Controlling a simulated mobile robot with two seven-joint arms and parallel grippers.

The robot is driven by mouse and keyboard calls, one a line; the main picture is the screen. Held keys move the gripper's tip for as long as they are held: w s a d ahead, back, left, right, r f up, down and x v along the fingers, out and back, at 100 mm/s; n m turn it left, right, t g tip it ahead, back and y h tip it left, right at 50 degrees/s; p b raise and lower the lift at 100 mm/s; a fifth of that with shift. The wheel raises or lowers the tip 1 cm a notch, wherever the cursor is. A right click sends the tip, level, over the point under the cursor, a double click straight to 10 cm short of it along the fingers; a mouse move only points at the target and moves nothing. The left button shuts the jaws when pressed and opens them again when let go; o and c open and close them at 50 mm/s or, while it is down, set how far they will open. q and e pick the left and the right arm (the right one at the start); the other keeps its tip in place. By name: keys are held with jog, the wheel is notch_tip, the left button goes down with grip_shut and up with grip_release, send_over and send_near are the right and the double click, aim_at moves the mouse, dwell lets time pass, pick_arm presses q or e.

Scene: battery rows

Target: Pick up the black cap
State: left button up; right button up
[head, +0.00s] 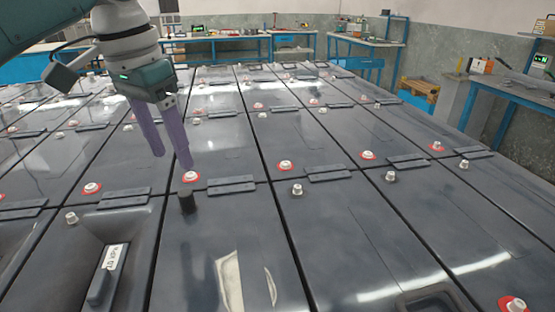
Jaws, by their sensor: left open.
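The black cap (187,202) is a short dark cylinder standing upright on a battery panel, left of the picture's middle. It sits just below a red-ringed white terminal (191,177). My left gripper (173,162) has two purple fingers pointing down, open with nothing between them. Its fingertips are above and slightly behind the cap in the picture, apart from it. One fingertip overlaps the edge of the red-ringed terminal in the view; I cannot tell whether it touches. My right gripper is not in view.
Rows of dark grey battery panels (345,228) fill the foreground, with several red-ringed and bare white terminals and raised bars sticking up. Blue-framed workbenches (365,52) and a wooden crate (418,95) are farther back.

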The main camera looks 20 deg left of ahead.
aim_at(184, 192)
pick_arm(q)
jog(key=f, duration=0.2)
jog(key=f+b, duration=0.1)
jog(key=f, duration=0.2)
jog(key=w+f, duration=0.1)
jog(key=f, duration=0.2)
jog(key=shift+w+a+f, duration=0.1)
jog(key=shift+a, duration=0.05)
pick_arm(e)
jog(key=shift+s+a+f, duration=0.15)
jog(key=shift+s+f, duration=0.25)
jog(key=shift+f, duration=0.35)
pick_arm(q)
jog(key=shift+c, duration=0.4)
grip_shut()
